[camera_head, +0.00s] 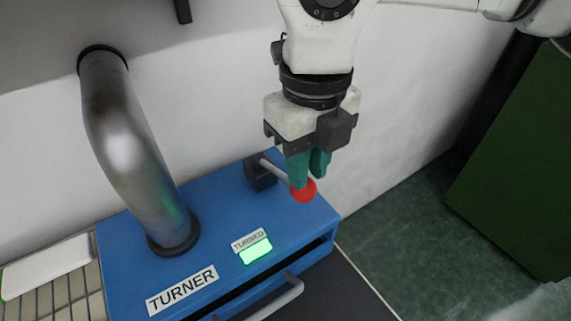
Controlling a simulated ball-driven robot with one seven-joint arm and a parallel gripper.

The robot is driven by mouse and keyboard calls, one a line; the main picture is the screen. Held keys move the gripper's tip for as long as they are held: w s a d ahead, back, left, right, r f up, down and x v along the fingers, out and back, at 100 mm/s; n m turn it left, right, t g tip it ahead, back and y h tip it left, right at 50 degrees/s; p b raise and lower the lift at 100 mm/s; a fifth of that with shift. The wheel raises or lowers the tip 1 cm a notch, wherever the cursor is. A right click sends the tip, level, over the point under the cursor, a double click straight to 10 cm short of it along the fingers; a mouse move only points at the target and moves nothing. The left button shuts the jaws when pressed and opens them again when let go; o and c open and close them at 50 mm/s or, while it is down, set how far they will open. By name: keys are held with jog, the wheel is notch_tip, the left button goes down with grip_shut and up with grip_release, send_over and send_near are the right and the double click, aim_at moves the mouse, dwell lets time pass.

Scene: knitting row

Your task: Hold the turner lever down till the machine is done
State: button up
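The turner (215,234) is a blue machine box with a white "TURNER" label on its top front. Its lever (276,171) is a pale rod from a dark pivot block (260,174), ending in a red ball (304,191). My gripper (308,178), with green fingers, points down right at the ball, at its upper side. The fingertips overlap the ball in the picture; I cannot tell whether they press on it or how far apart they are. A small panel (256,251) glows green beneath a label that appears to read "TURNED".
A thick metal pipe (125,150) rises from the turner's top at left. A grey handle (279,299) sticks out at the front by a dark slot. A pale wall (220,100) stands close behind. A green cabinet (525,165) stands at right, with open floor (400,225) between.

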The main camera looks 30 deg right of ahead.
jog(key=shift+r+p, duration=1.35)
jog(key=shift+r, duration=1.8)
